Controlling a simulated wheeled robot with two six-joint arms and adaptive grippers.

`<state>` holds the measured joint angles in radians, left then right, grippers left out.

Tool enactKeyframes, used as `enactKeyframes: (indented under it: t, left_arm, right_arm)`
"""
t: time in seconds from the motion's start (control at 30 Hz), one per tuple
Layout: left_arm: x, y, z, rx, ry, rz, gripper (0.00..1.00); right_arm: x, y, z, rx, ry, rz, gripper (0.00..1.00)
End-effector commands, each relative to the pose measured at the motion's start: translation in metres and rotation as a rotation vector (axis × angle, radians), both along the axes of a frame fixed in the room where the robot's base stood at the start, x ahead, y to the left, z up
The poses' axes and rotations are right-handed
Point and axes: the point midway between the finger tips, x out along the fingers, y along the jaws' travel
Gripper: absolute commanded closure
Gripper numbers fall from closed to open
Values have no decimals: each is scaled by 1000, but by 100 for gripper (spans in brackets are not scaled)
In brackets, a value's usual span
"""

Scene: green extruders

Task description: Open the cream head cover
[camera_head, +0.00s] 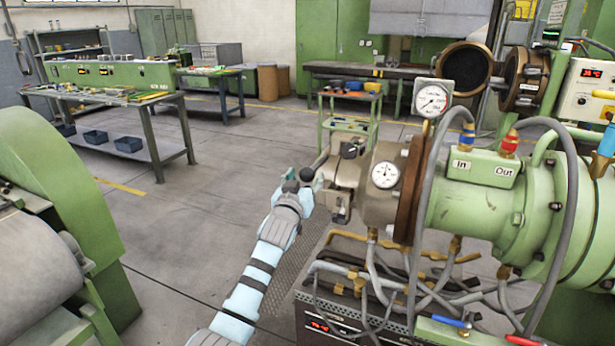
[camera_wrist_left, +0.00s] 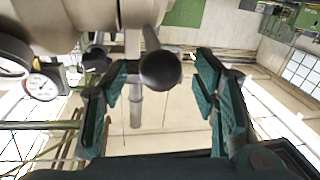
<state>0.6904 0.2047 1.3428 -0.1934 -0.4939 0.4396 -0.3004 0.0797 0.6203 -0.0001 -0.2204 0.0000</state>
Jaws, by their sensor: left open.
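The cream-brown head (camera_head: 385,180) of the green extruder carries a round gauge and has grey clamp parts at its left end. Its cream rounded surface fills the top left of the left wrist view (camera_wrist_left: 110,14). A lever with a dark ball knob (camera_wrist_left: 160,70) sticks out from it towards the wrist camera. In the head view the dark knob (camera_head: 307,173) shows beside my left gripper (camera_head: 312,187). My left gripper is open, its teal-padded fingers on either side of the knob in the wrist view; contact cannot be told. My right gripper is out of view.
The green extruder barrel (camera_head: 480,205) with hoses stands right of the head. Pipes and a dark cabinet (camera_head: 345,322) lie below it. A green machine (camera_head: 70,180) stands at the left. A green trolley (camera_head: 347,120) is behind. The floor between is clear.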

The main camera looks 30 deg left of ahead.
Motion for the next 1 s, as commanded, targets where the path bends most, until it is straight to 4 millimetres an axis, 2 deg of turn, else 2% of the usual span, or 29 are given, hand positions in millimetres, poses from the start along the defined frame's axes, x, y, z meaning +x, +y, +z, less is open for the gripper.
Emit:
enactKeyframes:
  t: [0.1,0.2,0.5,0.83,1.0]
  left_arm:
    - [17,4,-1,0,1,1,46]
    - [24,5,-1,1,1,0,46]
    - [27,6,-1,1,1,0,46]
    - [26,6,-1,1,1,0,99]
    - [26,6,-1,1,1,0,100]
  right_arm:
    - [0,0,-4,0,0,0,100]
    - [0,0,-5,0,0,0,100]
    - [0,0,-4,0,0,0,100]
    - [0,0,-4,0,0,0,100]
    - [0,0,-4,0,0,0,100]
